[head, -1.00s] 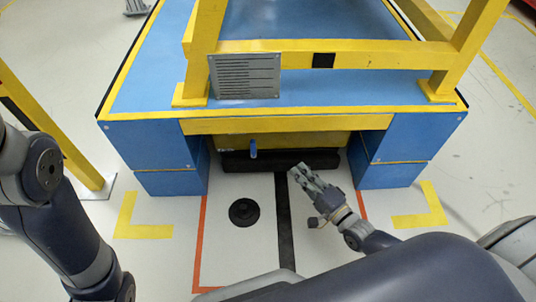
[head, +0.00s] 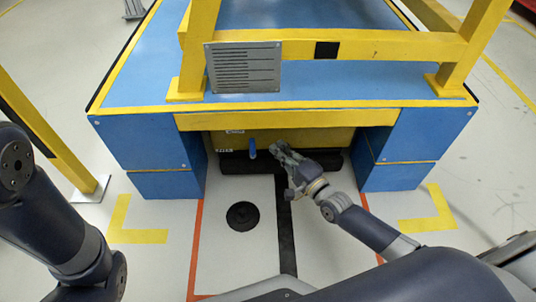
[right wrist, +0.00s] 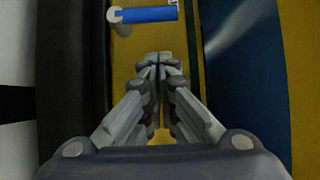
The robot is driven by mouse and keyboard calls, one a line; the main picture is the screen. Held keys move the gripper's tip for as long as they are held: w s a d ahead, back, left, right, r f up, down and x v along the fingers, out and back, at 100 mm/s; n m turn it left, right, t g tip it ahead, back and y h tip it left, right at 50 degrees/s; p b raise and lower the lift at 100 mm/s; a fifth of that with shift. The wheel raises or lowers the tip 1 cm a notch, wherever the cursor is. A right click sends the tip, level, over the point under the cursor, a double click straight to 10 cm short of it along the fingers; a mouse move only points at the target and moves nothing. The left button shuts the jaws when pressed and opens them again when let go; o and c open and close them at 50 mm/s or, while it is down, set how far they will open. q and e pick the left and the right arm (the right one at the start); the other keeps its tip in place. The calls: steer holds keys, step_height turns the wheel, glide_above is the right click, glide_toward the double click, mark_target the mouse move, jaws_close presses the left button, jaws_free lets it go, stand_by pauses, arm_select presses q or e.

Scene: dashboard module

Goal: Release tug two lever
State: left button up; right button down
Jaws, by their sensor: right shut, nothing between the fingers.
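A small blue lever (head: 252,148) stands on the yellow panel (head: 310,139) under the blue and yellow platform. In the right wrist view the lever (right wrist: 148,14) lies across the top of the picture, beyond the fingertips. My right gripper (head: 276,148) is just right of the lever, apart from it, with its fingers shut and empty. The shut fingers also show in the right wrist view (right wrist: 158,58). My left arm is at the left edge of the head view; its gripper is out of frame.
A black bumper bar (head: 236,166) runs below the panel. Blue side blocks (head: 154,150) flank the recess, and a yellow beam (head: 300,118) crosses above it. A round black disc (head: 243,215) lies on the open floor in front.

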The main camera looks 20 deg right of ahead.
mark_target(252, 144)
steer(key=shift+w+a+b, duration=0.35)
steer(key=shift+w+a, duration=0.05)
steer(key=shift+a, duration=0.5)
steer(key=shift+w+a+b, duration=0.3)
steer(key=shift+w+a, duration=0.1)
steer(key=shift+a, duration=0.45)
